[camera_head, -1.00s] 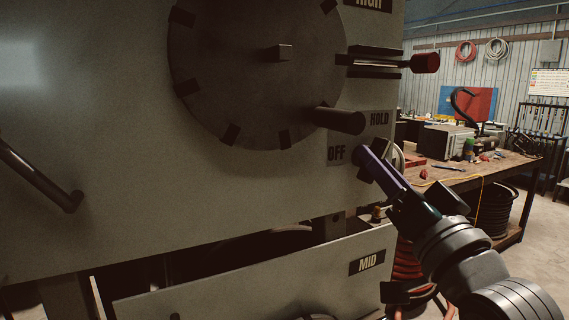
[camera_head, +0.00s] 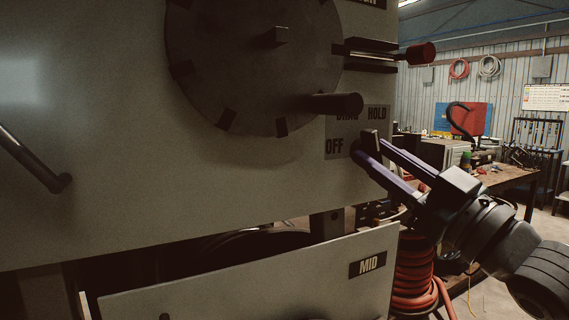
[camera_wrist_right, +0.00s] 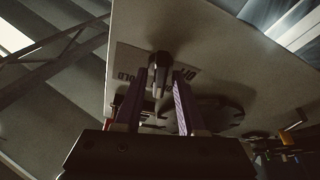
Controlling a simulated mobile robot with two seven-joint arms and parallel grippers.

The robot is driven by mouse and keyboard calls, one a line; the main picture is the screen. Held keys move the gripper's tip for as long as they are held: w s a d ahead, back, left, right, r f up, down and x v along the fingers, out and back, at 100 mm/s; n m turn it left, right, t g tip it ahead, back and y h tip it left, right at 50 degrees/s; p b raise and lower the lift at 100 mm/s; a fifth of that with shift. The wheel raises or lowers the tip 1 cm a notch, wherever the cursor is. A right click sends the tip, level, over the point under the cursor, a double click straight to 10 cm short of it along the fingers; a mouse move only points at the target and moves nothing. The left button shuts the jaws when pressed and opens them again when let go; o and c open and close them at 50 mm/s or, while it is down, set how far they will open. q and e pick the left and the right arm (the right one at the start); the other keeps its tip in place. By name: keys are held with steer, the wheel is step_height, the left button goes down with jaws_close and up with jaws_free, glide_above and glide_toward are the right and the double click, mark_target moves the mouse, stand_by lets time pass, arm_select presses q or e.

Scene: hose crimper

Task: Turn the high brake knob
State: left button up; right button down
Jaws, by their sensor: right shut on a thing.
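The brake label plate (camera_head: 336,148) is on the grey machine panel, marked OFF, HOLD and a partly covered word between them. The dark brake knob (camera_head: 371,138) sits at the plate's lower right, mostly hidden by my fingers in the head view. In the right wrist view the knob (camera_wrist_right: 158,72) stands between the purple fingers. My right gripper (camera_head: 364,147) comes in from the lower right and is shut on the knob. It also shows in the right wrist view (camera_wrist_right: 157,78). My left gripper is not in view.
A large dark dial (camera_head: 250,65) with a protruding dark peg (camera_head: 335,103) is just above left of the plate. A red-tipped lever (camera_head: 420,53) sticks out above. A MID panel (camera_head: 250,275) lies below. A workbench (camera_head: 505,178) stands behind at right.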

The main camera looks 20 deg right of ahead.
steer(key=shift+n+g+y, duration=0.4)
steer(key=shift+n+y, duration=0.5)
steer(key=shift+n, duration=0.8)
steer(key=shift+r, duration=0.1)
steer(key=c, duration=0.8)
jaws_free()
